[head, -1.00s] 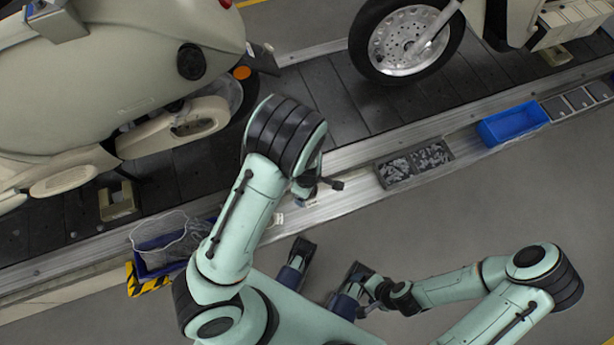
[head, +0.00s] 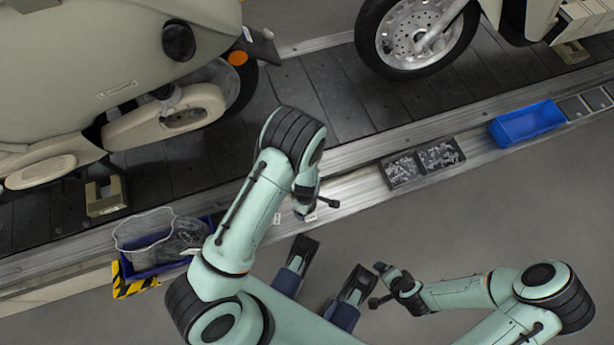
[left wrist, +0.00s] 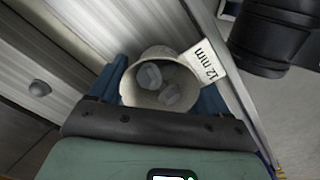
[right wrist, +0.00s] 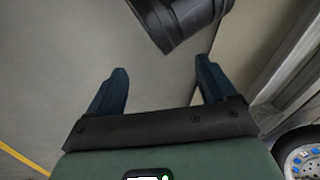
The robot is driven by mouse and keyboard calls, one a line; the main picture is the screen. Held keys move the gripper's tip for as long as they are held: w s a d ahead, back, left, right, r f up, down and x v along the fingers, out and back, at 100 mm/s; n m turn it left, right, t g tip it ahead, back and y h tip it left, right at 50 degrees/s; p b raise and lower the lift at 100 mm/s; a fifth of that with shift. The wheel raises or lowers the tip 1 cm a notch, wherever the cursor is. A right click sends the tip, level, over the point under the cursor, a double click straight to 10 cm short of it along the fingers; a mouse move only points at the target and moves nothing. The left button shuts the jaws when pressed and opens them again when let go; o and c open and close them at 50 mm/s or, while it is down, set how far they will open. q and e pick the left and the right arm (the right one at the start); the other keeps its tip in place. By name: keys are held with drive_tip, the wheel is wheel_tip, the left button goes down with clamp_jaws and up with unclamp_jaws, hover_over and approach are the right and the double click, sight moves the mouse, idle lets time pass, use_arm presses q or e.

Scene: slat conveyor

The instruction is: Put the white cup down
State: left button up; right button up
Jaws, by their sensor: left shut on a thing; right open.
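The white cup (left wrist: 150,97) holds several grey bolts or nuts and sits between the blue fingers of my left gripper (left wrist: 165,88), which is shut on it. A white card reading "12 mm" (left wrist: 201,61) is beside the cup rim; I cannot tell whether it is fixed to the cup. In the head view my left gripper (head: 304,208) is over the metal ledge (head: 350,192), mostly hidden by its own arm, and the cup cannot be made out. Whether the cup touches the ledge is unclear. My right gripper (right wrist: 158,92) is open and empty, above the floor.
A blue crate with wire mesh (head: 165,250) is on the left. Scooters (head: 125,70) stand on the slat conveyor (head: 330,100) behind.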

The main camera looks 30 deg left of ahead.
use_arm(q)
drive_tip(key=shift+r, duration=0.15)
drive_tip(key=o, duration=0.6)
drive_tip(key=shift+f, duration=0.25)
drive_tip(key=o, duration=0.4)
drive_tip(key=shift+r, duration=0.15)
